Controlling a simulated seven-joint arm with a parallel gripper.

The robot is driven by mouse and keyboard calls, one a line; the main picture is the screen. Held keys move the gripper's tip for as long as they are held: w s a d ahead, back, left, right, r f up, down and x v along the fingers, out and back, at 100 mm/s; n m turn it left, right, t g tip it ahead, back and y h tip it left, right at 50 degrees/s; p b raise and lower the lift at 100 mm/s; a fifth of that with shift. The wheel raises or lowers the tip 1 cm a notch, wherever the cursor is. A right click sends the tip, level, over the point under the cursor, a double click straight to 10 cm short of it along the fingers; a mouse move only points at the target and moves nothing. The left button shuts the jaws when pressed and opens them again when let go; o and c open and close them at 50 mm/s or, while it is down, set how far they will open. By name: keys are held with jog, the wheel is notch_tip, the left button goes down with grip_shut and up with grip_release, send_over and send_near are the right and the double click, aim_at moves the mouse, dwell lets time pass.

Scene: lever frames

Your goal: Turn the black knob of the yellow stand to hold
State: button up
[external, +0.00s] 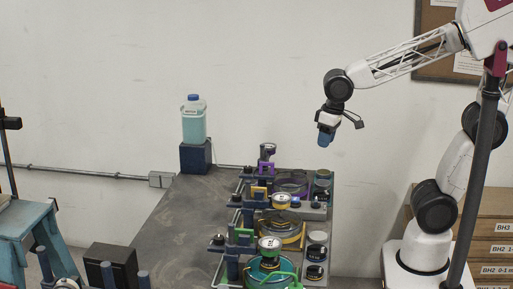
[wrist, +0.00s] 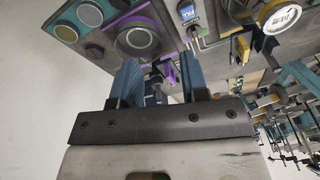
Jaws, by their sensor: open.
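The yellow stand (external: 283,243) is in the middle of the row on the table in the external view, with a yellow ring and a white-faced dial (external: 281,201). Small dark round parts lie around it; I cannot tell which one is its black knob or how that is set. My gripper (external: 325,137) hangs high above the table's back right part, touching nothing. In the wrist view, its blue fingers (wrist: 162,80) are apart and empty. A yellow piece (wrist: 270,45) and a white dial (wrist: 281,16) show there at the upper right.
A purple stand (external: 291,183) is behind the yellow one, and a green stand (external: 290,279) with a gauge is in front. A bottle of teal liquid (external: 194,122) stands on a dark block (external: 195,156) at the back. The table's left part (external: 180,215) is mostly clear.

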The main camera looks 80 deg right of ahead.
jog(key=w+a+f+m+g, duration=0.1)
jog(key=w+a+m, duration=0.4)
jog(key=w, duration=0.9)
jog(key=m+g, duration=0.1)
jog(key=m, duration=0.2)
send_over(236, 195)
notch_tip(236, 195, down, 5)
jog(key=shift+f, duration=0.1)
jog(key=shift+f, duration=3.85)
jog(key=c, duration=0.6)
jog(key=shift+c, duration=0.2)
